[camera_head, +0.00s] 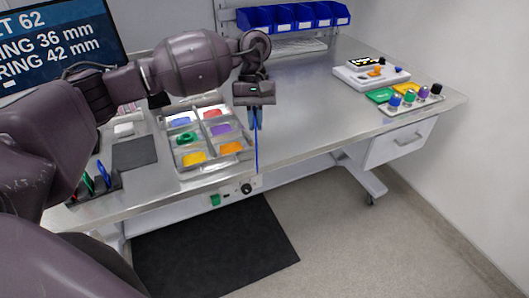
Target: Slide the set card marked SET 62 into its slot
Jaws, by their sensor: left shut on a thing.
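My left gripper (256,122) points down above the front part of the steel bench, just right of the sorting tray. It is shut on a thin blue piece (257,155), seen nearly edge-on, which looks like the set card. It hangs upright below the fingers, and no marking on it can be read. The screen (55,40) at the upper left shows "62" with 36 mm and 42 mm lines, partly cut off. I cannot make out the card's slot for sure. My right gripper is not in view.
A tray (176,164) with several compartments of coloured parts lies left of the gripper. Blue bins (292,18) stand at the back. A white fixture (345,73) and a rack of coloured pegs (412,106) are at the right. The bench middle (310,95) is clear.

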